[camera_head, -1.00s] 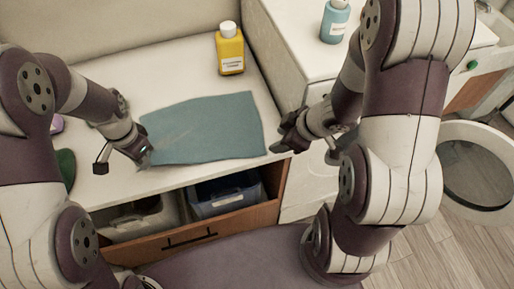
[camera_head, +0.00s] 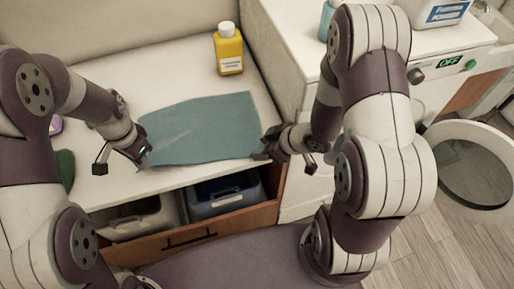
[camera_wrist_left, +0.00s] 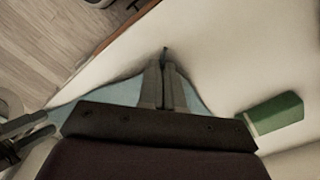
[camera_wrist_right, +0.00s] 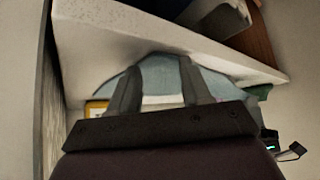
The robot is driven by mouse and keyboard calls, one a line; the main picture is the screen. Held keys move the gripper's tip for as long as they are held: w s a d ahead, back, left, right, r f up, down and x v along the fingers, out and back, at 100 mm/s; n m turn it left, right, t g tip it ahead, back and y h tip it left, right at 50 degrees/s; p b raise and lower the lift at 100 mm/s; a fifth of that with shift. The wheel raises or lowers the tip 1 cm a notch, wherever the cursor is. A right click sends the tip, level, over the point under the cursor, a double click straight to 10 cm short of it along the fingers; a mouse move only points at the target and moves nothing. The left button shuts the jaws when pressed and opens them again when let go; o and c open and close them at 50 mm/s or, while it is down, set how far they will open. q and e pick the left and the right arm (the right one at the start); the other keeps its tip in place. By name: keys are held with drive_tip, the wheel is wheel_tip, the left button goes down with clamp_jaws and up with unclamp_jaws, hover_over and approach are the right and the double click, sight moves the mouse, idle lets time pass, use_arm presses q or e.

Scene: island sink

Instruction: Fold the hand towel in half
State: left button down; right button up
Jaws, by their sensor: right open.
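The blue-green hand towel (camera_head: 205,128) lies spread out and flat on the white counter, with slight creases near its left end. My left gripper (camera_head: 144,163) is at the towel's near left corner. In the left wrist view its fingers (camera_wrist_left: 165,68) are together on the towel's corner, with towel (camera_wrist_left: 122,92) on both sides. My right gripper (camera_head: 262,154) is at the towel's near right corner. In the right wrist view its fingers (camera_wrist_right: 157,68) are apart, with the towel's edge (camera_wrist_right: 158,80) showing between them; I cannot tell whether they touch it.
A yellow bottle (camera_head: 229,53) stands behind the towel. A green item (camera_head: 65,168) lies at the counter's left; it also shows in the left wrist view (camera_wrist_left: 275,113). An open drawer (camera_head: 190,237) with bins sits below the counter's front edge. A white cabinet (camera_head: 285,45) stands at right.

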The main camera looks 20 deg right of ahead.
drive_tip(key=shift+c, duration=0.2)
clamp_jaws()
drive_tip(key=shift+r, duration=2.5)
